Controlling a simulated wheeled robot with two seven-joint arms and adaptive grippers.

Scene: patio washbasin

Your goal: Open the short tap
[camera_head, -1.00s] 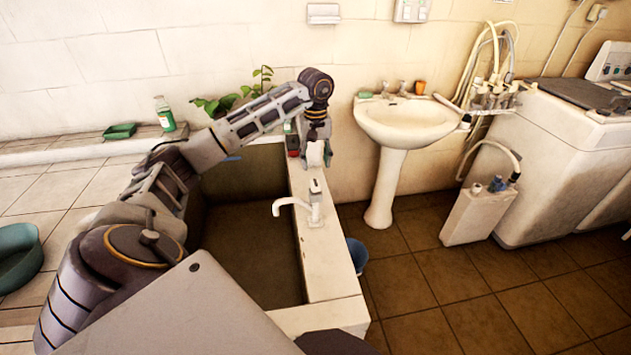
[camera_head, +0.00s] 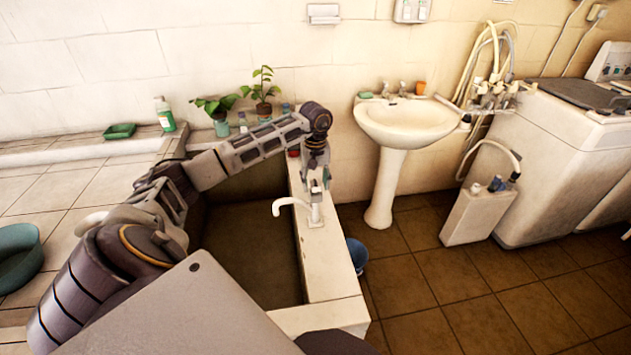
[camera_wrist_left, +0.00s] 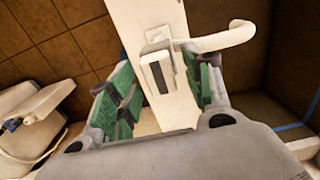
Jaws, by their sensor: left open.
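The white tap (camera_head: 292,203) stands on the pale ledge at the right side of the sunken basin, its curved spout pointing left over the basin. In the left wrist view its spout (camera_wrist_left: 225,38) reaches to the right, and its upright lever (camera_wrist_left: 157,72) with a dark face shows between my fingers. My left gripper (camera_head: 317,187) is just above and behind the tap. In the left wrist view the left gripper (camera_wrist_left: 155,78) is open, with green pads on both sides of the lever; contact cannot be told. My right gripper is out of view.
A pedestal sink (camera_head: 405,125) and a blue bucket (camera_head: 357,254) are to the right. The floor there is open.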

